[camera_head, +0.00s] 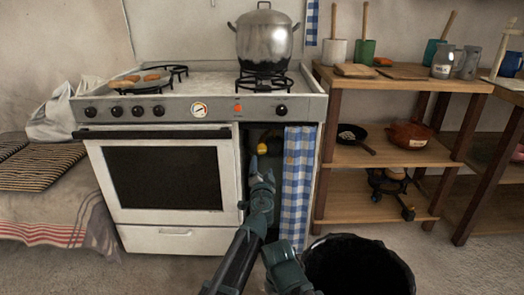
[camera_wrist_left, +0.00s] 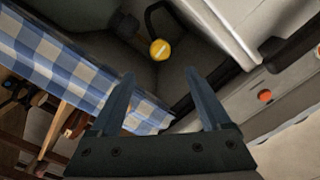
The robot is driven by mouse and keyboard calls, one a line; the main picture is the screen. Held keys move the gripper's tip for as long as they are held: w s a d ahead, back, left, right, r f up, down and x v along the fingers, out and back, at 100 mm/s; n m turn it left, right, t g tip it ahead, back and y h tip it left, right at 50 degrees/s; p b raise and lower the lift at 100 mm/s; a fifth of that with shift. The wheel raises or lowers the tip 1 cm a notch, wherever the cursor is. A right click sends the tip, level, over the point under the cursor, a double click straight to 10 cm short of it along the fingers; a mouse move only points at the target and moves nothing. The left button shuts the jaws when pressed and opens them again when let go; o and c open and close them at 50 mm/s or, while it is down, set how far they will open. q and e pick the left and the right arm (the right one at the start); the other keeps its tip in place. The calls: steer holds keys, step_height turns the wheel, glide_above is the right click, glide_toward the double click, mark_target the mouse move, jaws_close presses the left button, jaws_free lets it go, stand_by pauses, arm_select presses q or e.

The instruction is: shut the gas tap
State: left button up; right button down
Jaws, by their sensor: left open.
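The gas tap has a round yellow knob (camera_head: 262,149) inside the dark open compartment at the right of the stove. In the left wrist view the yellow knob (camera_wrist_left: 160,50) carries a pale bar lying at a slant, and a black hose (camera_wrist_left: 155,18) curves beside it. My left gripper (camera_head: 262,168) is at the mouth of the compartment, just below the knob in the head view. In the wrist view its open fingers (camera_wrist_left: 158,85) are empty, with the knob beyond and between their tips, apart from them.
A blue-checked curtain (camera_head: 298,185) hangs at the compartment's right side. The white oven (camera_head: 165,180) borders it on the left. A pot (camera_head: 264,38) and a pan (camera_head: 140,82) stand on the stove. A black bucket (camera_head: 400,262) and a wooden shelf (camera_head: 388,152) are at the right.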

mark_target(262, 150)
arm_select(q)
steer(key=w, duration=1.3)
steer(key=shift+w, duration=0.25)
jaws_close()
